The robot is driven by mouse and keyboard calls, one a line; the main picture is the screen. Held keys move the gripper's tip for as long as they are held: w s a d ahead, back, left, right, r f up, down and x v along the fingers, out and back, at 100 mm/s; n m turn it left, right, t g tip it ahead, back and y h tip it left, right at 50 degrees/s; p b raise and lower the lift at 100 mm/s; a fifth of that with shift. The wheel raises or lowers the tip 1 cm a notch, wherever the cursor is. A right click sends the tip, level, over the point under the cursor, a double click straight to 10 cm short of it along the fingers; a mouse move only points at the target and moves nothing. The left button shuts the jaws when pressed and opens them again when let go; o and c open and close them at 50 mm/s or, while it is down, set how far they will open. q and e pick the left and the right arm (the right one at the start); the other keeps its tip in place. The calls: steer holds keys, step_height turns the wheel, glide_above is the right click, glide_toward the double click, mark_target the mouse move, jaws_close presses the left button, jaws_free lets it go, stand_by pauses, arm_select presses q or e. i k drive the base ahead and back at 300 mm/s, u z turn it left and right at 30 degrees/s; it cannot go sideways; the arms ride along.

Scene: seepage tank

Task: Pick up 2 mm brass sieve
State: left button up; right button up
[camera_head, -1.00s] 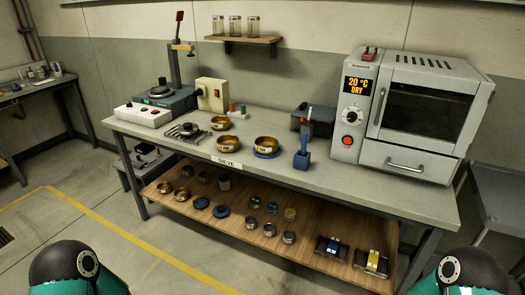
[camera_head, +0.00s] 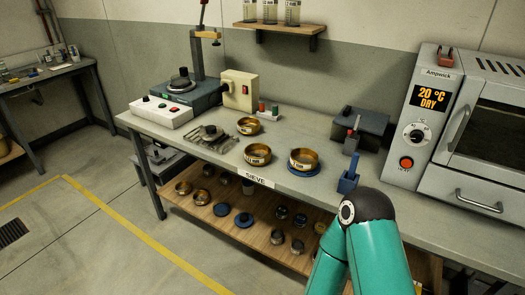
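Three brass sieves stand on the grey bench: a back sieve (camera_head: 248,127), a front-left sieve (camera_head: 257,157) and a front-right sieve (camera_head: 303,163) on a blue round base. They have pale labels on their sides, too small to read surely, so I cannot tell which is the 2 mm one. Smaller brass-coloured pans (camera_head: 183,189) sit on the wooden lower shelf. My teal right arm with its dark joint rises at the lower right, in front of the bench edge.
A drying oven (camera_head: 410,125) stands at the right of the bench (camera_head: 215,163). A blue holder (camera_head: 348,181) stands beside the front-right sieve. A shaker (camera_head: 180,92) and a white control box (camera_head: 161,112) are at the left end. Open floor lies at front left.

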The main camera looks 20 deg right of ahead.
mark_target(304, 160)
steer(key=z, duration=0.05)
steer(key=i, duration=1.25)
steer(key=z, duration=0.65)
